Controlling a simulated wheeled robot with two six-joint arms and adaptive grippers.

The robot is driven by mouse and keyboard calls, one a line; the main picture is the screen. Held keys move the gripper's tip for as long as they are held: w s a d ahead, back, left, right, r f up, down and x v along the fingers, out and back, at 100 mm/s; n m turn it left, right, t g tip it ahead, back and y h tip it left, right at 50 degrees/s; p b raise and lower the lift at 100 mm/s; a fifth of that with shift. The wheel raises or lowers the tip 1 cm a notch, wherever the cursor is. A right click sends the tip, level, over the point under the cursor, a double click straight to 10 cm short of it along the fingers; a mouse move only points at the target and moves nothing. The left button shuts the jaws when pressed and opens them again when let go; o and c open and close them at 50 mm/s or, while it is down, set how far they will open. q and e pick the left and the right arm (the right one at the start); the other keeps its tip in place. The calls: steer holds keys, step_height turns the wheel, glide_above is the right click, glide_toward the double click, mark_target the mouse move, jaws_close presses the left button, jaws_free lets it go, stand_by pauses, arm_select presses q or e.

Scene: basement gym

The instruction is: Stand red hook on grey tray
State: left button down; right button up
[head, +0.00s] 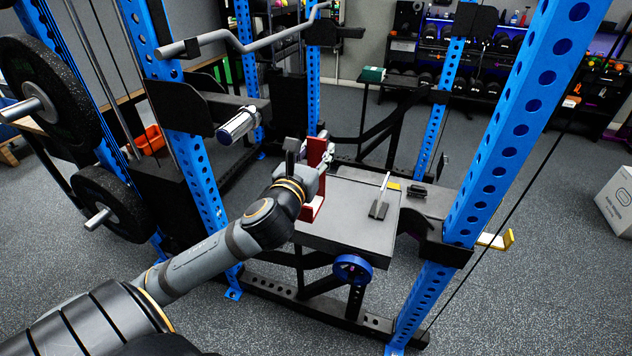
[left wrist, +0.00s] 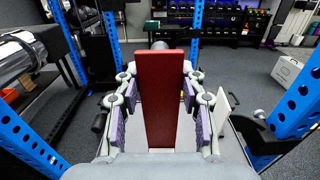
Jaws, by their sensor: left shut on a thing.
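The red hook (head: 316,152) is upright in my left gripper (head: 305,172), over the left side of the grey tray (head: 345,222). Its lower end shows below the gripper, near the tray's left edge. I cannot tell whether it touches the tray. In the left wrist view the red hook (left wrist: 160,95) shows as a tall red slab between the purple finger pads of my left gripper (left wrist: 160,110). My gripper hides part of it in the head view. My right gripper is not in view.
Blue rack uprights (head: 500,140) and a chrome bar end (head: 237,126) flank the space.

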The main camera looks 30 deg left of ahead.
arm_select(q)
steer(key=shift+w+a+f+b, duration=0.25)
steer(key=shift+f+b, duration=0.1)
steer(key=shift+b, duration=0.3)
steer(key=w+a, duration=0.1)
steer(key=w+p, duration=0.1)
steer(key=shift+w+a+f, duration=0.3)
steer(key=shift+w+a, duration=0.1)
steer(key=w+a+f, duration=0.3)
steer(key=w+f, duration=0.1)
steer(key=f, duration=0.2)
steer(key=shift+w, duration=0.25)
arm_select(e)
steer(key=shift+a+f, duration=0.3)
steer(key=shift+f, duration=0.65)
arm_select(q)
step_height(320, 180, down, 4)
steer(key=shift+w+a+r+b, duration=0.15)
steer(key=shift+r+b, duration=0.1)
steer(key=shift+b, duration=0.05)
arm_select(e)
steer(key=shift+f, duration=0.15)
arm_select(q)
steer(key=shift+f, duration=0.1)
